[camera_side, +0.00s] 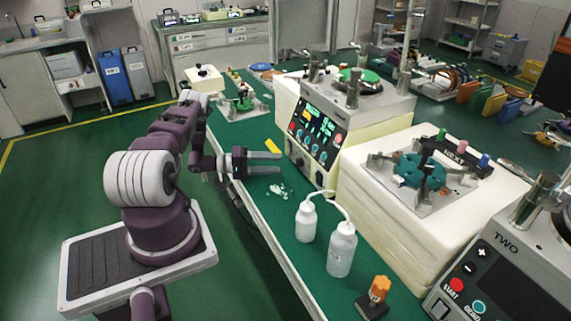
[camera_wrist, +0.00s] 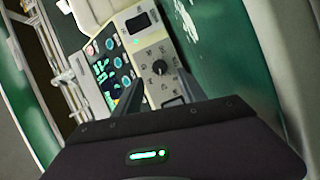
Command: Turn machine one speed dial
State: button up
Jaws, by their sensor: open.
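Machine one (camera_side: 318,130) is a cream and grey lapping machine with a lit control panel on its front. Its black speed dial (camera_wrist: 160,67) shows in the wrist view on a pale plate with marks around it. My gripper (camera_side: 280,162) is open and points at the lower front of the machine, with a small gap in the side view. In the wrist view, my gripper (camera_wrist: 158,82) has one finger on each side of the dial's picture position. Nothing is between the fingers. I cannot tell the exact distance to the dial.
Two white squeeze bottles (camera_side: 341,250) stand on the green bench (camera_side: 283,226) in front. An orange-topped item (camera_side: 378,290) is nearer. A white block with a teal fixture (camera_side: 420,172) stands right of machine one, and machine two (camera_side: 490,265) is at the right edge.

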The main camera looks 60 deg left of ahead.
jog(key=shift+s+a, duration=0.15)
jog(key=shift+s, duration=0.25)
